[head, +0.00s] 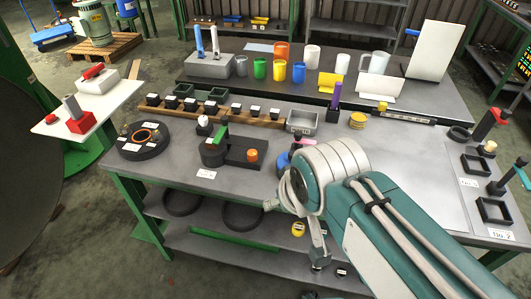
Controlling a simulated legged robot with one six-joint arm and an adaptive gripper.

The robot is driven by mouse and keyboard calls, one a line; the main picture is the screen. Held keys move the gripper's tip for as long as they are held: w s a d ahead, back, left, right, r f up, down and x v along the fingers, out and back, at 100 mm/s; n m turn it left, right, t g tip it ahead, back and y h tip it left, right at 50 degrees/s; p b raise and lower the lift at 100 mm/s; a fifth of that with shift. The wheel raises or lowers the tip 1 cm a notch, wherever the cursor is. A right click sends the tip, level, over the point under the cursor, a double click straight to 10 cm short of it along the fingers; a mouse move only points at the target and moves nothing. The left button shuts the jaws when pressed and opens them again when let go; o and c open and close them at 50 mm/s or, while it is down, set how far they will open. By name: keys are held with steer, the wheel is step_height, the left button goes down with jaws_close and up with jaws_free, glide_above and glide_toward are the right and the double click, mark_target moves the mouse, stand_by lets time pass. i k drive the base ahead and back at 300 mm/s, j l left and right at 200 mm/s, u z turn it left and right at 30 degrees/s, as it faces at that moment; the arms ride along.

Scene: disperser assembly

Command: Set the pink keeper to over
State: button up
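A black fixture (240,158) with a green handle and orange knob stands left of the arm. A round black plate (143,140) lies farther left. A metal tray (302,122) and purple post (336,96) stand behind.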

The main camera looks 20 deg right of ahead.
mark_target(298, 139)
steer(key=i+j+z, duration=0.1)
steer(key=z, duration=0.3)
steer(key=i+j+z, duration=0.15)
steer(key=z, duration=0.2)
steer(key=i+j+z, duration=0.2)
steer(key=z, duration=0.2)
